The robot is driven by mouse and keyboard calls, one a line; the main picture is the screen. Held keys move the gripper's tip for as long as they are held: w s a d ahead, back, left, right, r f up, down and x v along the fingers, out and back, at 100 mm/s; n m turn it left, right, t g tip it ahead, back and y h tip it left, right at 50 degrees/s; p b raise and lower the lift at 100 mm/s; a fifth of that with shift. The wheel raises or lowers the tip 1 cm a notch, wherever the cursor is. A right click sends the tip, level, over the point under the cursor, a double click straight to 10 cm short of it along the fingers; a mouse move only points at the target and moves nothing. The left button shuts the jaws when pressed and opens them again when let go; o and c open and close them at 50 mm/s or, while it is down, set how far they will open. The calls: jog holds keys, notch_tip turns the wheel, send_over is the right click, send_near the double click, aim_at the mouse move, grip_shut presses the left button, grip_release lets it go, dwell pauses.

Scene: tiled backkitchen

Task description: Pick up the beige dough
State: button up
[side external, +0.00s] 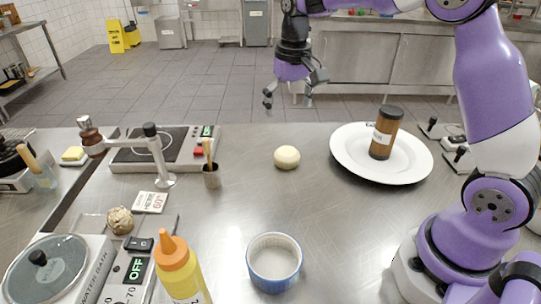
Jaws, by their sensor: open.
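The beige dough (287,157) is a small pale ball on the steel counter, near the middle of the side external view. My gripper (288,101) is open and empty. It hangs in the air above the dough in the picture, pointing down, with clear space between them. How far behind or in front of the dough it is, I cannot tell for certain.
Right of the dough is a white plate (415,172) with a brown, black-capped jar (385,133) on it. A small cup (212,177) and a hotplate (160,150) are left. Counter around the dough is clear.

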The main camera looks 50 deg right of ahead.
send_over(286, 150)
jog(key=shift+g, duration=0.3)
jog(key=f, duration=0.7)
jog(key=shift+w+f, duration=0.15)
jog(key=shift+w, duration=0.2)
jog(key=f, duration=0.5)
jog(key=shift+s+f, duration=0.35)
jog(key=c, duration=1.1)
